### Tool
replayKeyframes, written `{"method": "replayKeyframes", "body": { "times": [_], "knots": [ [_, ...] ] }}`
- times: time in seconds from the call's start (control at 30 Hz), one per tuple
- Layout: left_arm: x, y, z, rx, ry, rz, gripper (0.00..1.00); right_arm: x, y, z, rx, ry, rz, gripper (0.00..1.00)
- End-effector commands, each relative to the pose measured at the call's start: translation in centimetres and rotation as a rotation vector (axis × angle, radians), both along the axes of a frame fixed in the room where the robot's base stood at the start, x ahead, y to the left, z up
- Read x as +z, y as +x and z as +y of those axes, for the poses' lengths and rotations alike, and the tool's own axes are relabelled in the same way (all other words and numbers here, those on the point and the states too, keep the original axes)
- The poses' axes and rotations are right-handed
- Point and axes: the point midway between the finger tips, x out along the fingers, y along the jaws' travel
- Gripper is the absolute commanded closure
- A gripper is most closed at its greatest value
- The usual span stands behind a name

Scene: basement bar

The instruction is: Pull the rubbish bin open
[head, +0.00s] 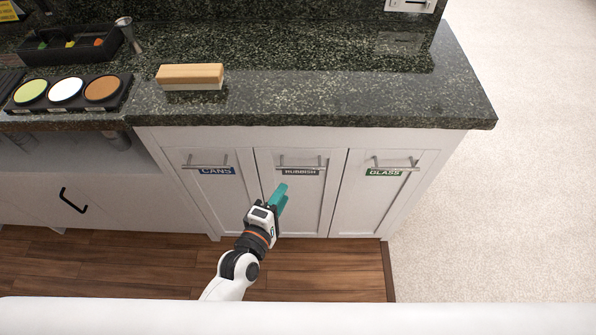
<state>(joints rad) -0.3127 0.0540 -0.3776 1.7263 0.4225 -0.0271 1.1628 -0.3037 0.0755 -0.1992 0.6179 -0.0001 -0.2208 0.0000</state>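The rubbish bin front (312,205) is the middle of three white cabinet panels under the counter, with a dark "RUBBISH" label. It sits flush with its neighbours, so it looks closed. Its metal bar handle (302,166) runs across the top of the panel. My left gripper (280,195) has teal fingers and appears in front of the panel's left part, below the handle in the picture and apart from it. It covers part of the panel's lower left. I cannot tell its finger gap from this angle. My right gripper is out of view.
The "CANS" panel (205,195) is on the left and the "GLASS" panel (378,205) on the right, each with a bar handle. A dark granite counter (330,95) overhangs them, with a wooden block (190,74) on it. Wooden floor (330,265) in front is clear.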

Motion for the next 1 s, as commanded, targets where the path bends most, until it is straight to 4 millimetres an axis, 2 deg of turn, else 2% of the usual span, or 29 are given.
{"method": "replayKeyframes", "body": {
  "times": [0.4, 0.53, 0.73, 1.0],
  "knots": [
    [-1.5, 7.2, -3.0, -0.002, 0.006, -0.001, 0.67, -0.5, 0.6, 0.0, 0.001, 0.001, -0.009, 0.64],
    [-1.8, 8.9, -3.7, -0.001, 0.006, 0.000, 0.67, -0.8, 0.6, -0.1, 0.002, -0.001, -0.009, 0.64],
    [-2.1, 10.1, -4.3, -0.001, 0.007, 0.000, 0.67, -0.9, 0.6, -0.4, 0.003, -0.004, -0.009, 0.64],
    [-2.1, 10.3, -4.3, -0.001, 0.007, 0.000, 0.67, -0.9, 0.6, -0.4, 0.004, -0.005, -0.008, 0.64]
  ]
}}
